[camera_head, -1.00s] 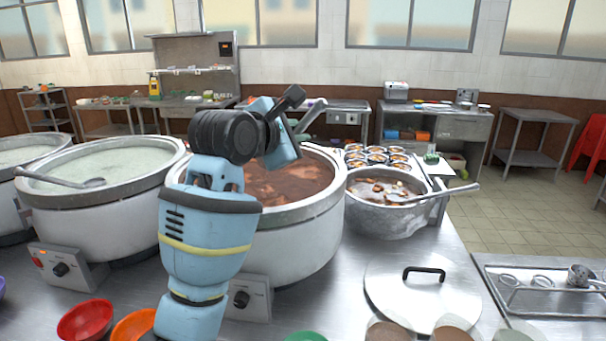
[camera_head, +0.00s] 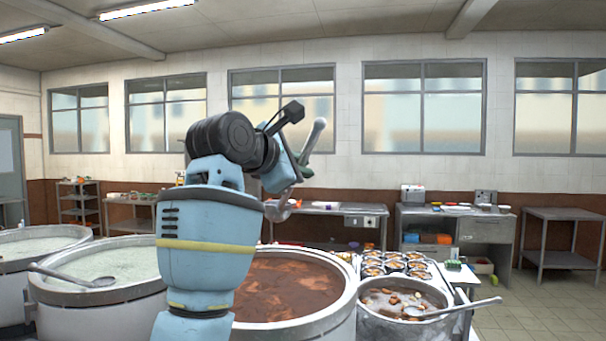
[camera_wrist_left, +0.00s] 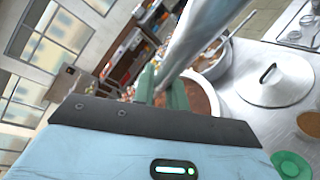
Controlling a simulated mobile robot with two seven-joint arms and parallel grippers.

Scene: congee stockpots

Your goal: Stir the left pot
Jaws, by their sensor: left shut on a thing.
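A large pot of pale congee (camera_head: 102,310) stands at the left with a ladle (camera_head: 75,278) resting in it. A similar pot (camera_head: 12,268) is partly visible at the far left. A large pot of red-brown stew (camera_head: 345,312) stands at the centre, partly behind my left arm. My left gripper (camera_head: 298,172) is above the stew pot, shut on a grey metal utensil (camera_head: 315,138), likely a ladle. Its handle points up and a curved end hangs below the gripper. In the left wrist view the green fingers (camera_wrist_left: 163,92) are closed on the grey handle (camera_wrist_left: 196,32). My right gripper is out of view.
A smaller metal pot (camera_head: 375,325) with chunky soup and a ladle (camera_head: 460,308) stands right of the stew pot. Several filled bowls (camera_head: 395,262) sit behind it. A lid (camera_wrist_left: 275,80) lies on the counter in the wrist view. Air above the pots is clear.

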